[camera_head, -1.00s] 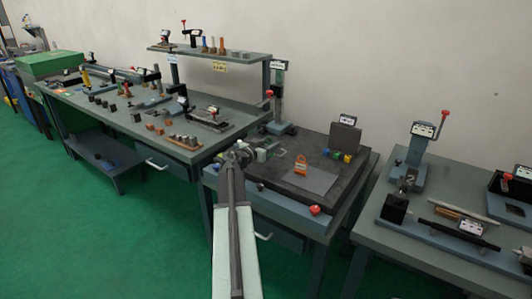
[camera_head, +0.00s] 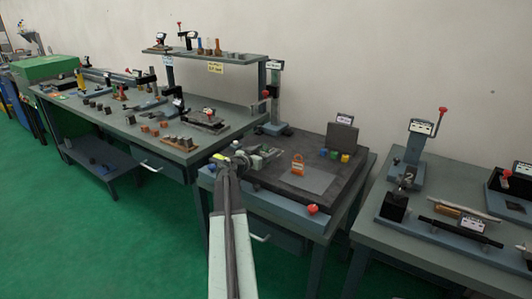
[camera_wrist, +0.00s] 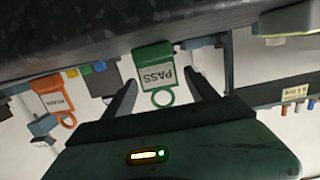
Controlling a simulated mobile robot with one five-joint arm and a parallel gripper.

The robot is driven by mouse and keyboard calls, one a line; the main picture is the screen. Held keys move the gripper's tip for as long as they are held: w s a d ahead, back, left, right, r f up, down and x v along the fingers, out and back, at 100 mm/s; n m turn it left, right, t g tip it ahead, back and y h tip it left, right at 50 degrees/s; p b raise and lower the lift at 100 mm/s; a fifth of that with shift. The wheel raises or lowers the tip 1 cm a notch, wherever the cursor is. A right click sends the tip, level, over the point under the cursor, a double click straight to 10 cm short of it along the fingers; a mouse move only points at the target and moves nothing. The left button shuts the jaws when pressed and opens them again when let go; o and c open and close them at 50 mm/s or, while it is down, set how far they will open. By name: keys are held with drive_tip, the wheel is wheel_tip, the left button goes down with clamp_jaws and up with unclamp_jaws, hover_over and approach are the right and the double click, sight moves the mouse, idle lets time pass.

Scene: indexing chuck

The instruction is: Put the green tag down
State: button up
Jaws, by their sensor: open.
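The green tag (camera_wrist: 153,72), with a white label reading PASS and a ring, shows upside down in the wrist view. It stands at the edge of the dark surface there, between the fingers of my gripper (camera_wrist: 162,92). The fingers are open, with a gap on each side of the tag. In the head view my gripper (camera_head: 250,157) is over the left part of the dark plate (camera_head: 270,175); I cannot make out the green tag there.
An orange tag (camera_head: 298,165) stands on a grey sheet (camera_head: 318,180) to the right; it also shows in the wrist view (camera_wrist: 52,97). Small coloured blocks (camera_head: 334,155) sit before an upright grey block (camera_head: 342,137). A red knob (camera_head: 312,209) is at the front edge.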

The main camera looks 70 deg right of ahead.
drive_tip(key=p+v, duration=0.1)
drive_tip(key=v, duration=1.1)
drive_tip(key=shift+p, duration=0.3)
drive_tip(key=shift+s, duration=0.1)
drive_tip(key=w+a+f+n+t+y, duration=0.3)
drive_tip(key=w+a+f, duration=0.4)
drive_tip(key=w+a, duration=0.55)
drive_tip(key=w+a+f+n+t+y, duration=0.1)
drive_tip(key=w+a+f+n+y, duration=0.4)
drive_tip(key=w+a, duration=0.7)
drive_tip(key=a+f+n+y, duration=0.2)
drive_tip(key=a+n, duration=0.2)
drive_tip(key=a, duration=1)
drive_tip(key=a+f+n+y, duration=0.3)
drive_tip(key=a+n, duration=0.1)
drive_tip(key=a, duration=1.1)
drive_tip(key=a+f+n+y, duration=0.2)
drive_tip(key=a+n, duration=0.3)
drive_tip(key=a, duration=1)
drive_tip(key=shift+a+f+y, duration=0.2)
drive_tip(key=shift+f+y, duration=0.2)
drive_tip(key=shift+f, duration=0.15)
drive_tip(key=shift+o, duration=0.5)
drive_tip(key=shift+s, duration=0.1)
